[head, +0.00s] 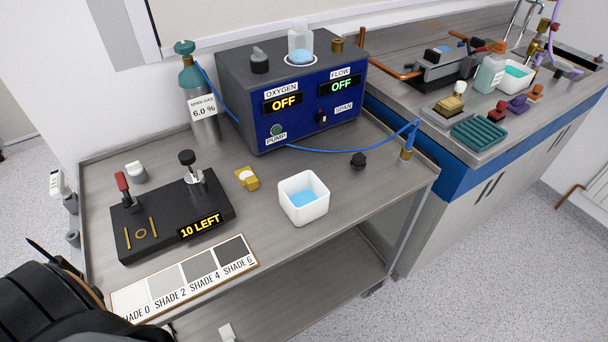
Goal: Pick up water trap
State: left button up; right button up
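A clear cup with blue water, which looks like the water trap (300,48), stands upright in a round seat on top of the blue-fronted analyser (310,100). The analyser's oxygen and flow displays read OFF. A dark part of my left arm fills the bottom left corner, with a thin dark tip at its top; I cannot make out the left gripper's fingers clearly. It is well apart from the clear cup. My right gripper is not in view.
A gas bottle (197,95) with a blue hose stands beside the analyser. A cluttered bench (480,150) is at right.

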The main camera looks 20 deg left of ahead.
aim_at(300, 39)
jog(key=u, duration=0.85)
jog(key=i+l+u, duration=0.2)
jog(key=l+u, duration=0.25)
jog(key=l, duration=0.15)
jog(key=i+l+u, duration=0.15)
jog(key=l+u, duration=0.25)
jog(key=l, duration=0.2)
jog(key=l+u, duration=0.45)
jog(key=l, duration=0.2)
